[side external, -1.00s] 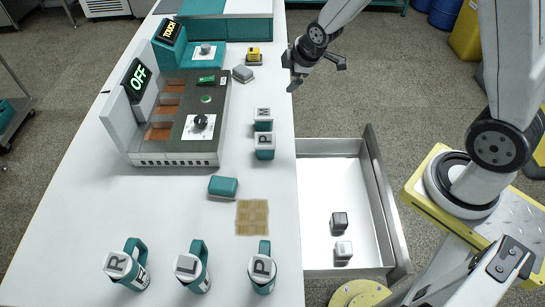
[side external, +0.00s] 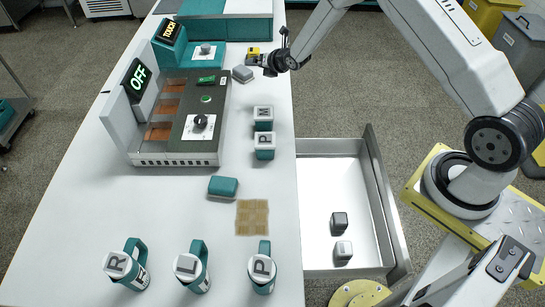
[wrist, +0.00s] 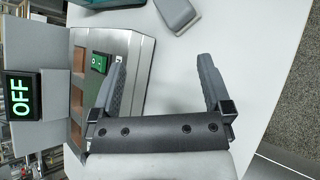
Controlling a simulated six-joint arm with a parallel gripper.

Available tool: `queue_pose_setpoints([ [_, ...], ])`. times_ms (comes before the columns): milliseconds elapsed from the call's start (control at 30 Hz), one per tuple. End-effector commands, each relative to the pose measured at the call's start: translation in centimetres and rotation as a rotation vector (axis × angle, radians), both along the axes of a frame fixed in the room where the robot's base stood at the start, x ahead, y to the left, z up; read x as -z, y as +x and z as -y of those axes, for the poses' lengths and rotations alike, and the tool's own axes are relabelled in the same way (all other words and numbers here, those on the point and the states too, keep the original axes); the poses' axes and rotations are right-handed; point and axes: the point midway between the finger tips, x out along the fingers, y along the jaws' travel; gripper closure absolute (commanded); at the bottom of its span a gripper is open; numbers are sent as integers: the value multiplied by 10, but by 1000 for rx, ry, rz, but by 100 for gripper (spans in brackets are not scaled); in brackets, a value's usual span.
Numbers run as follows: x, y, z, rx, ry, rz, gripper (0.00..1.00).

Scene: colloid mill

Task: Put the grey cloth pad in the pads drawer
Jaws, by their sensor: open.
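The grey cloth pad (side external: 242,74) lies on the white table, beside the far right corner of the mill. A grey block that looks like the pad shows at the top of the wrist view (wrist: 178,12). My gripper (side external: 258,65) is open and empty, above the table close to the pad's right side in the side view. Its two fingers stand apart in the wrist view (wrist: 165,90). An open drawer (side external: 318,185) sticks out from the table's right side, with two small grey-and-white blocks in its near part. I see no label on it.
The mill (side external: 175,155) with a lit OFF sign (side external: 138,80) stands left of the pad. A yellow block (side external: 253,51) is partly hidden behind my gripper. Two lettered teal-and-white blocks (side external: 264,145), a teal pad (side external: 223,187) and several lettered mugs (side external: 262,270) stand nearer.

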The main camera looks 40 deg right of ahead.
Motion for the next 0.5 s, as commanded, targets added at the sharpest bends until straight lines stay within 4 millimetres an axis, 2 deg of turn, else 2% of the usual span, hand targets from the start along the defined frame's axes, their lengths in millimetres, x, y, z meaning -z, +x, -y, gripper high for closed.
queue_pose_setpoints([
  [200,29,20,13,-177,-269,84,0],
  [500,53,32,23,-325,-538,166,0],
])
